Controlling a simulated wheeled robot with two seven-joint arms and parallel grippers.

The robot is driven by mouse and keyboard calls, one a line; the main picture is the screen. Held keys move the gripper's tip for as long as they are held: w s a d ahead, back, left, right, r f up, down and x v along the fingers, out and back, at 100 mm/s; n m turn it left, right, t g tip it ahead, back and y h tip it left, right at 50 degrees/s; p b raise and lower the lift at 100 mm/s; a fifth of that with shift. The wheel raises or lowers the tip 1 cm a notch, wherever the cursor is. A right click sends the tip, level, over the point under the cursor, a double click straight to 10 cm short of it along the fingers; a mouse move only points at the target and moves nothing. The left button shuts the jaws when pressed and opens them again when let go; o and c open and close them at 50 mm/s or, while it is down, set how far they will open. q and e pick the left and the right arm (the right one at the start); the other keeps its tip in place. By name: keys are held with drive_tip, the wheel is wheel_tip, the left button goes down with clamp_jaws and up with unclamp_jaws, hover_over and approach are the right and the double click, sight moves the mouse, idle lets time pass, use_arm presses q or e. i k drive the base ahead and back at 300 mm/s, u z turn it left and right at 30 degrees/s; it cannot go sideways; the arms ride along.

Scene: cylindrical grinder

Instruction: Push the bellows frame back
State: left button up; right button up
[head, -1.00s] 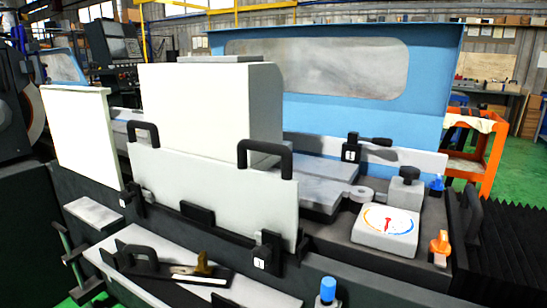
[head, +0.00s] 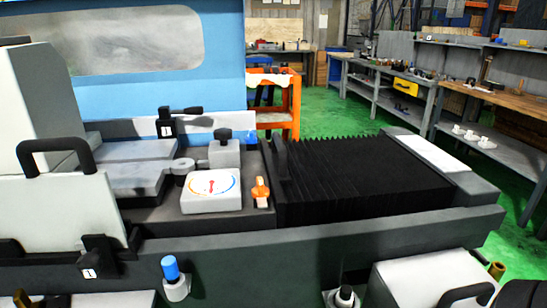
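The black pleated bellows (head: 365,172) lies along the machine bed in the middle of the head view, spread out toward the right. The frame is close to the grey block that carries the dial. Neither of my grippers shows clearly, and nothing is seen touching the frame or handle. A dark rounded shape cut off at the lower right corner is too partial to identify.
A white plate (head: 435,154) lies at the right end. A blue-capped part (head: 170,268) and a white box (head: 430,282) are in front.

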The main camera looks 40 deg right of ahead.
sight(275, 159)
drive_tip(key=z, duration=0.3)
drive_tip(key=k, duration=1.05)
drive_tip(key=z, duration=1.2)
drive_tip(key=i, duration=0.75)
drive_tip(key=u, duration=0.65)
